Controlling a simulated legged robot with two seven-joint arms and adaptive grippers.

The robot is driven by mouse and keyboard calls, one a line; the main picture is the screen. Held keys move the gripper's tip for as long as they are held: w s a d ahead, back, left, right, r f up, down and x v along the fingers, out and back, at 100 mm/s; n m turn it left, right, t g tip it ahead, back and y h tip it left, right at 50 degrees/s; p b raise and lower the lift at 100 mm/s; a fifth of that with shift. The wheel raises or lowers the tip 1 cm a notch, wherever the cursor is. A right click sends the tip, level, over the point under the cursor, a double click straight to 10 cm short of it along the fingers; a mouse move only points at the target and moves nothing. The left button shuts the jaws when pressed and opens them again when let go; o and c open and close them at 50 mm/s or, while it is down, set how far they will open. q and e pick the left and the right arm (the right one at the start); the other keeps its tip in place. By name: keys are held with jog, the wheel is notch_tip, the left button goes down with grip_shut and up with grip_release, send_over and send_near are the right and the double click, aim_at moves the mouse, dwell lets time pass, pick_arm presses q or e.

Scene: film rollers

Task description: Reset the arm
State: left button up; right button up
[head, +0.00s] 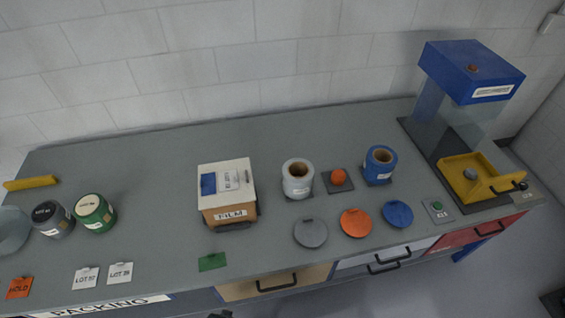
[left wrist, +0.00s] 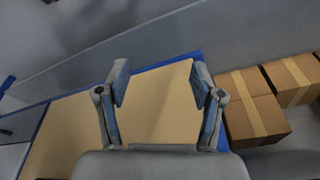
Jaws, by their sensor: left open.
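My left gripper (left wrist: 160,84) shows in the left wrist view with its two fingers wide apart and nothing between them. Behind the fingers is a flat tan panel (left wrist: 155,115) with blue edging. I cannot tell how far the fingers are from it. Neither gripper shows clearly in the head view. My right gripper is in no view.
The grey bench (head: 140,160) holds a FILM box (head: 229,212), a white roll (head: 297,184), a blue roll (head: 380,170), several discs and a blue-topped machine (head: 470,75). Drawer handles (head: 277,285) project at its front. Taped cardboard boxes (left wrist: 256,122) stand right of my left gripper.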

pick_arm(q)
jog(key=s+a+f+g, duration=0.1)
jog(key=s+a+f, duration=0.2)
jog(key=s+f, duration=1.6)
jog(key=shift+a+f, duration=0.15)
jog(key=shift+f, duration=0.15)
